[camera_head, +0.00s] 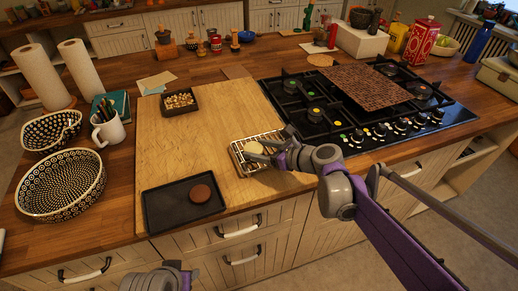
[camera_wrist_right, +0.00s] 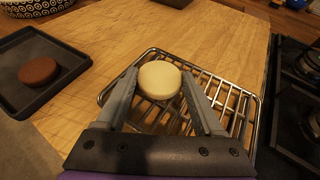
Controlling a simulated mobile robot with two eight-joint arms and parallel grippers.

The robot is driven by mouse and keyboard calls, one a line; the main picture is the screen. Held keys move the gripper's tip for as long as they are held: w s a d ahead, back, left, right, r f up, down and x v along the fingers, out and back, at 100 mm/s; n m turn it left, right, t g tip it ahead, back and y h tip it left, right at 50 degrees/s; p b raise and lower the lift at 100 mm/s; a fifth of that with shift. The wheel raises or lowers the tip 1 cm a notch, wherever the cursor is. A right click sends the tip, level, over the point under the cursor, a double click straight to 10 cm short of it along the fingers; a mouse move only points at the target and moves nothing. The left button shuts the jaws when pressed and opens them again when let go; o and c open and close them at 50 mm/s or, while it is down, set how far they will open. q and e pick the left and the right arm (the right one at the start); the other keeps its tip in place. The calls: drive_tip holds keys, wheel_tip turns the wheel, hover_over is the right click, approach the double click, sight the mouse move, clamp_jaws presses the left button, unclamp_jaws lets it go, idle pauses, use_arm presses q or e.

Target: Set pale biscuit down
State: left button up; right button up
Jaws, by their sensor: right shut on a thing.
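The pale biscuit (camera_wrist_right: 160,80) is a round cream disc between the fingertips of my right gripper (camera_wrist_right: 160,88), which is shut on it. In the head view the pale biscuit (camera_head: 254,147) shows at the right gripper (camera_head: 258,150), over a wire rack (camera_head: 240,163). The wire rack (camera_wrist_right: 238,105) lies below the biscuit in the right wrist view. I cannot tell whether the biscuit touches it. A brown biscuit (camera_head: 200,193) lies on a black tray (camera_head: 165,212) to the left. Part of my left arm shows at the bottom edge; its fingers are not visible.
The wooden board (camera_head: 220,115) has clear room between the black tray and a small dark tray of nuts (camera_head: 180,101). The gas hob (camera_head: 340,125) is right of the rack. Patterned bowls (camera_head: 62,185) and a white mug (camera_head: 107,130) stand left.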

drive_tip(key=shift+f, duration=0.2)
drive_tip(key=o, duration=1.3)
drive_tip(key=shift+o, duration=0.2)
drive_tip(key=shift+r, duration=0.2)
drive_tip(key=shift+s+d+r, duration=0.15)
drive_tip(key=shift+d+r, duration=0.05)
drive_tip(key=v, duration=1.1)
drive_tip(key=s+d+f+n+g+h, duration=0.1)
drive_tip(key=s+d+f+n+h, duration=0.3)
drive_tip(key=s+f+n, duration=0.4)
drive_tip(key=s+d+f+n+g+h, duration=0.2)
drive_tip(key=s+d+f+n+h, duration=0.2)
drive_tip(key=s+f+n, duration=0.5)
drive_tip(key=s+n+h, duration=0.2)
drive_tip(key=s+n, duration=0.4)
drive_tip(key=n, duration=0.3)
drive_tip(key=shift+d, duration=0.2)
